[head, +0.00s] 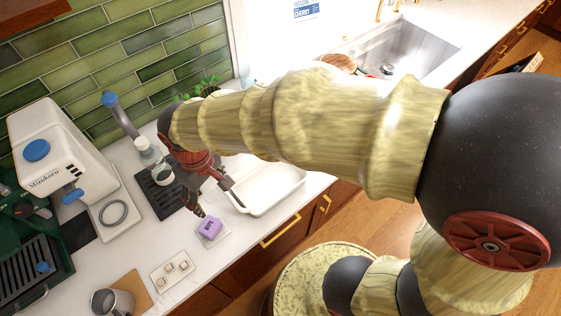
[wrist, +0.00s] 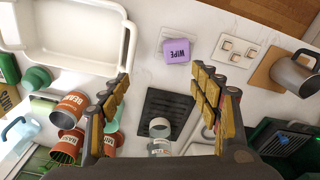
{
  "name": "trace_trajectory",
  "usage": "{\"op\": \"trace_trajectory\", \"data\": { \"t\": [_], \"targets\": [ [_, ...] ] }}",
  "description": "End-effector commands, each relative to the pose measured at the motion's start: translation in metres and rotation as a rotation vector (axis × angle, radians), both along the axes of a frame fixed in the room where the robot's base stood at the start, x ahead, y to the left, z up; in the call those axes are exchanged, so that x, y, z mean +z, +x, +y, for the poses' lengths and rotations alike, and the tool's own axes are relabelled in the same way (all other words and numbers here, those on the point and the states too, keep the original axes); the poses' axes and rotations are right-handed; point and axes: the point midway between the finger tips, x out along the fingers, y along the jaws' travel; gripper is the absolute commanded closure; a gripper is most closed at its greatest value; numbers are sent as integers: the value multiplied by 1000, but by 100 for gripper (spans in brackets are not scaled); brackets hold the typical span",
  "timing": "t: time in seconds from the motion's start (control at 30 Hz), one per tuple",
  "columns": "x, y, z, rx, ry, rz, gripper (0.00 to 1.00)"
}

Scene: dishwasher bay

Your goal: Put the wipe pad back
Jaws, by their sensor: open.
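The wipe pad (head: 210,228) is a small purple block near the front edge of the white counter. In the wrist view the wipe pad (wrist: 177,50) shows the word WIPE, upside down. It rests on or over a pale, square holder (wrist: 160,41), whose rim shows mainly to its left; how it sits there is not clear. My gripper (head: 219,207) is open and points down above the counter, close to the pad. In the wrist view my gripper (wrist: 160,72) has its fingers wide apart and nothing between them; the pad is beyond the fingertips.
A white tray (wrist: 122,57) stands beside the pad. A dish with small cubes (head: 172,270), a metal pitcher (head: 112,302) and a white machine (head: 60,150) stand nearby. Orange cans (wrist: 70,108) stand behind.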

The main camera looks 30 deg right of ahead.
Motion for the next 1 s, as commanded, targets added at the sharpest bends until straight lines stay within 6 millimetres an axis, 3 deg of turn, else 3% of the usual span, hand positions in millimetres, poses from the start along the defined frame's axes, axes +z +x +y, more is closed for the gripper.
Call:
{"op": "trace_trajectory", "data": {
  "t": [0.03,0.2,0.4,0.6,1.0],
  "targets": [
    [25,1,-24,-59,22,-47,37],
    [88,-22,-105,-266,74,-199,37],
    [124,-63,-166,-451,99,-347,37],
    [132,-81,-185,-521,103,-405,37],
    [125,-82,-185,-522,103,-406,37]
  ]
}}
